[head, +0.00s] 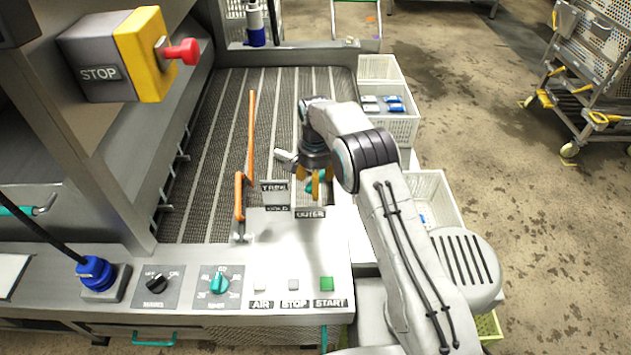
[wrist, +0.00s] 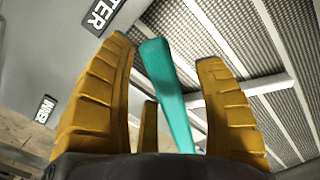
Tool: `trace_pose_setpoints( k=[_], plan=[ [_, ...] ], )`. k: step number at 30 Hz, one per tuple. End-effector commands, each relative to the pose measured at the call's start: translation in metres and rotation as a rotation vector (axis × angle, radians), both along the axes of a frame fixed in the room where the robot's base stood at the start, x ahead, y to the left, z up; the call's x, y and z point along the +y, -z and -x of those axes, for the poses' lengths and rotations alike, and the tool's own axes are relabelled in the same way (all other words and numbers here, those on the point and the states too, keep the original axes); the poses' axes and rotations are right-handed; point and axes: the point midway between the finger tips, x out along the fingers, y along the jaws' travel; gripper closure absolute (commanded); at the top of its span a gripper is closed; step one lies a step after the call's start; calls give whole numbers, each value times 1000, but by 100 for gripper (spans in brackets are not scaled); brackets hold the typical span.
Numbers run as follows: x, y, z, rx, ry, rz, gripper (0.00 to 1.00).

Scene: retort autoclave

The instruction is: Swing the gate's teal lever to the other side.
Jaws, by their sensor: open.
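The teal lever (wrist: 165,85) stands between the two yellow fingers of my gripper (wrist: 172,95) in the wrist view, with its rounded end toward the camera's top. A gap shows between the lever and the right finger, and a smaller one on the left. In the head view my gripper (head: 318,184) points down over the right front of the ribbed conveyor, and a bit of the teal lever (head: 309,187) shows beside its fingers; the rest is hidden. My gripper is open around the lever. An orange gate bar (head: 250,140) lies to its left.
Small signs, one reading OUTER (head: 310,213), stand just in front of my gripper. A panel with knobs and a green START button (head: 326,284) lies nearer. A red stop button (head: 182,52) juts out upper left. White crates (head: 432,185) stand to the right.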

Motion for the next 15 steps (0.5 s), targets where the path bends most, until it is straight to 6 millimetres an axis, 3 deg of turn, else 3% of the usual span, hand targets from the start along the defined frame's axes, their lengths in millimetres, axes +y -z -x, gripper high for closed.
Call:
trace_pose_setpoints(
  k=[8, 15],
  plan=[
    [0, -8, -1, -1, 0, 0, 36],
    [0, -44, -1, -5, 0, -1, 36]
  ],
)
